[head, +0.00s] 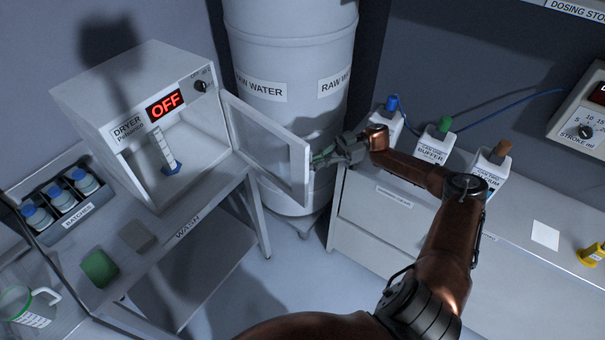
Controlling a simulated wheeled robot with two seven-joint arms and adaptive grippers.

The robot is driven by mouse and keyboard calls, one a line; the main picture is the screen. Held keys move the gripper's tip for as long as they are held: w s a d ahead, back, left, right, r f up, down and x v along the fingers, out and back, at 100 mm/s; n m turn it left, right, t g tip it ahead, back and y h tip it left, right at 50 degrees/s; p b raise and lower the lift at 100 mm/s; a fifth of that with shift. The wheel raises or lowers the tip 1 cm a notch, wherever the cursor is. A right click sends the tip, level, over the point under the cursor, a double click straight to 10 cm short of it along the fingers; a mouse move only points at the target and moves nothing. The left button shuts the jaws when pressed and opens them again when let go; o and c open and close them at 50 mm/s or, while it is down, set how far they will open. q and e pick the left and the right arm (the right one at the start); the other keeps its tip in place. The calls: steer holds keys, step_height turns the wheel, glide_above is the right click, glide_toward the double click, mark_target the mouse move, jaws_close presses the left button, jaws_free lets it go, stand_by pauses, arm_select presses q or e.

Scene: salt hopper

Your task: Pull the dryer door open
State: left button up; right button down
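The dryer (125,120) is a white box on the left bench, with a red OFF display and a dark knob on its front. Its framed door (267,150) stands swung out to the right, and the chamber is exposed. A graduated cylinder with a blue base (165,150) stands inside. My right gripper (324,157) is at the free edge of the door, where the handle would be. The fingers are small and partly hidden, so I cannot tell whether they are closed on it. My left gripper is not in view.
A tall raw water tank (290,50) stands behind the door. Capped bottles, including a green-capped one (435,143), stand behind my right arm. The left bench holds a batches rack (62,200), a green sponge-like block (100,268) and a jug (28,308).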

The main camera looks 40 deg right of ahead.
steer(key=shift+w+d, duration=0.1)
steer(key=shift+d, duration=0.2)
steer(key=c, duration=2.3)
jaws_free()
steer(key=shift+c, duration=0.2)
